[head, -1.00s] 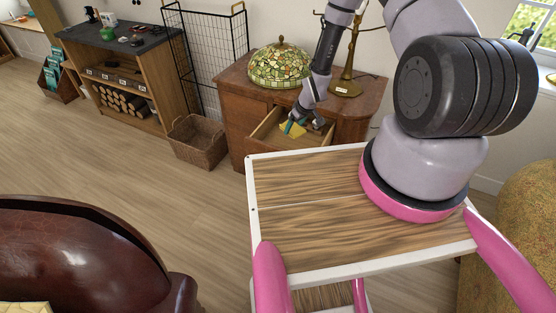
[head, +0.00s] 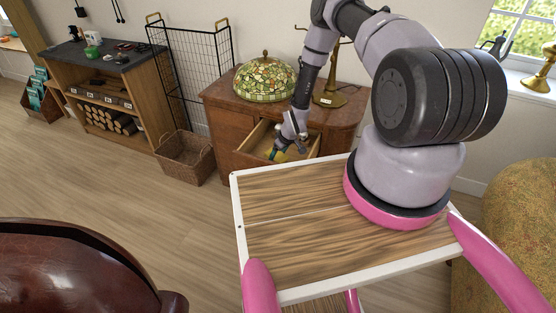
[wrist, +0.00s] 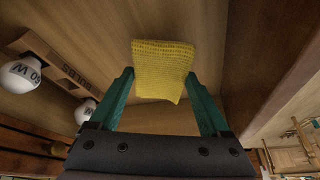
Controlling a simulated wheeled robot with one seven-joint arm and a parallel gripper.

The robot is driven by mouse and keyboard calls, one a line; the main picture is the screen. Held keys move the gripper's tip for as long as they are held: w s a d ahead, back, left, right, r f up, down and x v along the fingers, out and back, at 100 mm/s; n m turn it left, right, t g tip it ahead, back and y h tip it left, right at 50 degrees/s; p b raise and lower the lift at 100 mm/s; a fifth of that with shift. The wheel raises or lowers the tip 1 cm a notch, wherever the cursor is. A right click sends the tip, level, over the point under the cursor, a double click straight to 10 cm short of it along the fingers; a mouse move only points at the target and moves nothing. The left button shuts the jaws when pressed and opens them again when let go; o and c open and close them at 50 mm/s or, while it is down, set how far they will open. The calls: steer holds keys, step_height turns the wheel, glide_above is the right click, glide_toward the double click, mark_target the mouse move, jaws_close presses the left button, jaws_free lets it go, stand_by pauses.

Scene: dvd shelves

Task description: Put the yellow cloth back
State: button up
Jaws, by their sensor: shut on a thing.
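My gripper (head: 278,154) reaches down over the open wooden drawer (head: 245,150) of the cabinet. In the wrist view my gripper (wrist: 160,82) is shut on the yellow cloth (wrist: 162,62). The cloth hangs as a roughly square, woven flap between the green fingertips, over the drawer's wooden floor. Only a small yellow patch of it shows in the head view. Whether the cloth touches the drawer floor I cannot tell.
White light bulbs (wrist: 22,74) and a carton marked "BULBS" (wrist: 55,60) lie at the left in the wrist view. A stained-glass lamp (head: 265,80) and a brass lamp base (head: 329,97) stand on the cabinet (head: 222,118). A wicker basket (head: 186,158) sits left of it.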

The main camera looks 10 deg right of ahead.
steer(key=shift+f, duration=1.5)
steer(key=shift+f, duration=0.35)
steer(key=o, duration=1.2)
steer(key=shift+c, duration=0.2)
steer(key=v, duration=1.1)
steer(key=shift+w+a+r, duration=0.1)
steer(key=shift+w+r, duration=0.1)
steer(key=shift+w, duration=0.1)
steer(key=shift+r, duration=0.1)
